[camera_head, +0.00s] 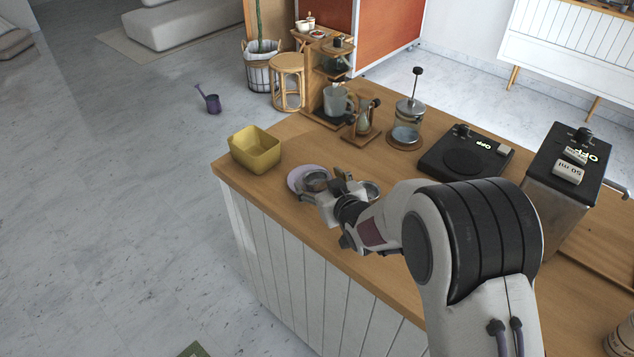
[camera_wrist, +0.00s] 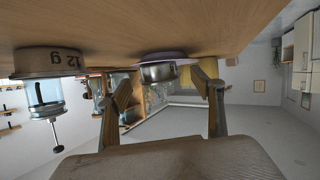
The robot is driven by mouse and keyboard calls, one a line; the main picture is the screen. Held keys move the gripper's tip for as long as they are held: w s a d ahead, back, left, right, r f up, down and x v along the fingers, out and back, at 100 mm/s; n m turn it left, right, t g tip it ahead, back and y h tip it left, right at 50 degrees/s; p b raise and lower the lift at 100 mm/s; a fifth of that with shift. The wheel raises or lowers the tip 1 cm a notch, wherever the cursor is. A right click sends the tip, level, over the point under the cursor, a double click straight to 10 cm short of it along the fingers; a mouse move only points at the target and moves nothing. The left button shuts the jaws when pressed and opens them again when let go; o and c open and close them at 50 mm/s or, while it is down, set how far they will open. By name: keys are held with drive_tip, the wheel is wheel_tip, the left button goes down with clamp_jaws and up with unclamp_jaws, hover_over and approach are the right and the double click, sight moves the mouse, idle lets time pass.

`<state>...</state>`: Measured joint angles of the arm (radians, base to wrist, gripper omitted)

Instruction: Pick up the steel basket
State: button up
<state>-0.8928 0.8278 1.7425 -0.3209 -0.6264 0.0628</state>
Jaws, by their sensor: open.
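The steel basket (camera_head: 316,178) is a small round metal cup on a pale lilac saucer (camera_head: 294,182) near the counter's front edge. In the wrist view, which is upside down, the steel basket (camera_wrist: 158,73) shows against the saucer (camera_wrist: 163,56). My gripper (camera_head: 324,187) is open, low over the counter, on the right side of the basket. In the wrist view its two fingers stand apart, with the basket showing between them and a little beyond the tips. I cannot tell whether a finger touches it.
A round container marked 12 g (camera_wrist: 50,62) stands close beside my gripper; part of it shows in the head view (camera_head: 372,189). A yellow bin (camera_head: 255,150) stands at the counter's left corner. A French press (camera_head: 407,125) and black scale (camera_head: 466,153) stand behind.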

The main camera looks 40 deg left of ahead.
sight(319, 188)
drive_tip(key=shift+w+a+f, duration=0.15)
drive_tip(key=shift+w+a, duration=0.1)
drive_tip(key=shift+a, duration=0.2)
drive_tip(key=c, duration=1.2)
drive_tip(key=shift+r, duration=5)
